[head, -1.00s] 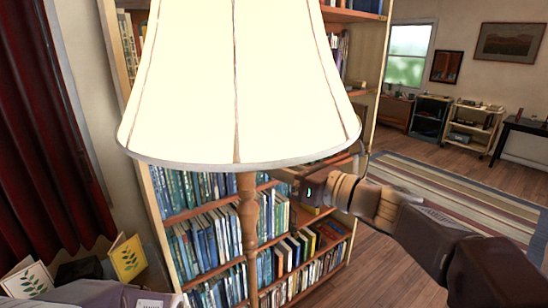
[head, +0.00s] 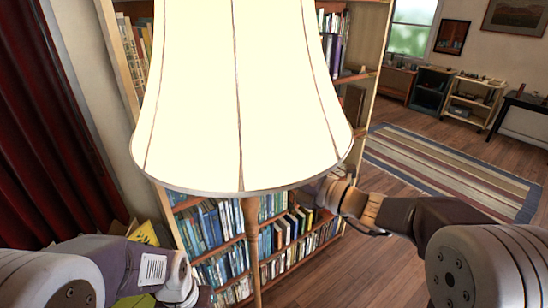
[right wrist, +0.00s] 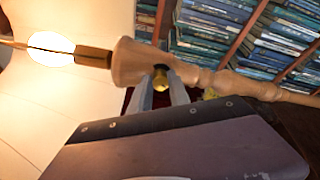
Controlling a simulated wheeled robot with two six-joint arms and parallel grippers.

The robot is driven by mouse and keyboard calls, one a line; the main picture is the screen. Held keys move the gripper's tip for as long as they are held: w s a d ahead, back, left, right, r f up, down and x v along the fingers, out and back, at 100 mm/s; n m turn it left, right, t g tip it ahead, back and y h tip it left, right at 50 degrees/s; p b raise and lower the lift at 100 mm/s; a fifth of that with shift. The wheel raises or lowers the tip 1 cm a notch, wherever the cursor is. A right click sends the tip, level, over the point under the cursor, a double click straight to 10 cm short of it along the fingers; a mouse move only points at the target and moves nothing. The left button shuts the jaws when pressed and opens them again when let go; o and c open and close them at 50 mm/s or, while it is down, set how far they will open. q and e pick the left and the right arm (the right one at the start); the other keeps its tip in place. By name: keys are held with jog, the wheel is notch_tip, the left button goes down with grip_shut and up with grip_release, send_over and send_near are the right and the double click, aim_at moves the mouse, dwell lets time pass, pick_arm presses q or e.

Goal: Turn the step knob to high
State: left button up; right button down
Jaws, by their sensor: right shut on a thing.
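A floor lamp with a glowing cream shade (head: 240,100) and a turned wooden post (head: 251,245) stands right in front of me. In the right wrist view the lit bulb (right wrist: 50,47) shows left of the wooden post (right wrist: 135,62). The small step knob (right wrist: 161,78), dark and brass-coloured, sticks out of the post just below the bulb. My right gripper (right wrist: 160,92) is shut on the knob, one finger on each side. In the head view the shade hides its fingertips. My left arm reaches in at the lower left; its fingers are out of view.
A tall bookcase (head: 285,247) full of books stands close behind the lamp. A dark red curtain (head: 45,140) hangs at the left, with a yellow card (head: 144,234) near its foot. A striped rug (head: 450,170) and open wooden floor lie to the right.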

jog(key=shift+f+m+g+p, duration=0.15)
jog(key=shift+m+g+p, duration=0.25)
jog(key=shift+m+p, duration=6.7)
jog(key=shift+n+p, duration=0.9)
jog(key=shift+p, duration=0.15)
jog(key=c, duration=1.2)
grip_release()
jog(key=shift+c, duration=0.2)
